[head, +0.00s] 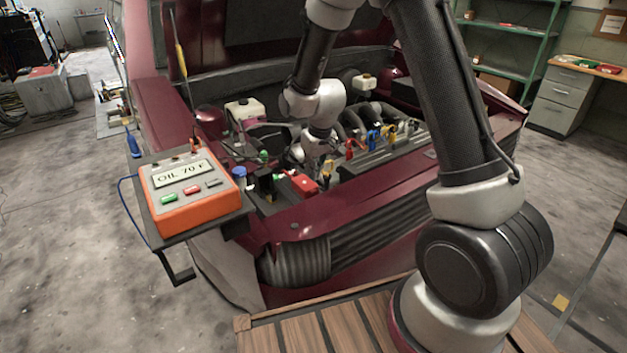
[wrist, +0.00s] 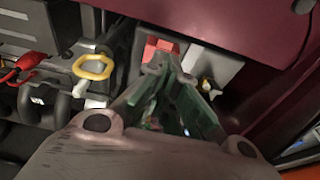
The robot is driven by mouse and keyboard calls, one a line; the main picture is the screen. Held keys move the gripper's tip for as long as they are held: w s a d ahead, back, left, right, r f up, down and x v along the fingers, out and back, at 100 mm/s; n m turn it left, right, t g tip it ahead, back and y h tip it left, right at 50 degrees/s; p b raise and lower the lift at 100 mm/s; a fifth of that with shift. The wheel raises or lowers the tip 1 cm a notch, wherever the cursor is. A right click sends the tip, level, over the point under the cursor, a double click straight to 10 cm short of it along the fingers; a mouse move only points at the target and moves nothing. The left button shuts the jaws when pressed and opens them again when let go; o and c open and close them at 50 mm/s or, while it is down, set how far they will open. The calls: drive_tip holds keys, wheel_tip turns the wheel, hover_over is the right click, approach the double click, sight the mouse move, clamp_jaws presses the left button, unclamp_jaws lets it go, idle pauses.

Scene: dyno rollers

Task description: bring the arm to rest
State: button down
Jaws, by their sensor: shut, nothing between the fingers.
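My gripper (head: 311,172) hangs low over the open engine bay of the dark red car (head: 390,208), among the engine parts. In the wrist view its fingers (wrist: 160,68) are shut with nothing between them. The tips are just in front of a red block (wrist: 163,46); I cannot tell whether they touch it. The red block (head: 303,184) also shows in the head view, close to the gripper. My arm reaches over the front of the car, bent high above the bay.
A yellow ring handle (wrist: 94,66) and a red clip (wrist: 22,66) lie left of the fingers in the wrist view. An orange tester (head: 190,198) reading "OIL 70 F" stands on a side shelf. A white-capped reservoir (head: 244,110) is behind. Open floor lies at left.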

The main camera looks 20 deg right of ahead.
drive_tip(key=s+d+r+m, duration=0.1)
drive_tip(key=s+d+r, duration=0.3)
drive_tip(key=s+r, duration=0.4)
drive_tip(key=s+d+r+m+t, duration=0.1)
drive_tip(key=s+d+r, duration=0.4)
drive_tip(key=s+r, duration=0.4)
drive_tip(key=s+d+r+m+t, duration=0.1)
drive_tip(key=s+d+r, duration=0.3)
drive_tip(key=s+r, duration=0.5)
drive_tip(key=s, duration=0.5)
drive_tip(key=shift+s+d+r+m+h, duration=0.15)
drive_tip(key=shift+d+m+h, duration=0.15)
drive_tip(key=shift+d+h, duration=0.1)
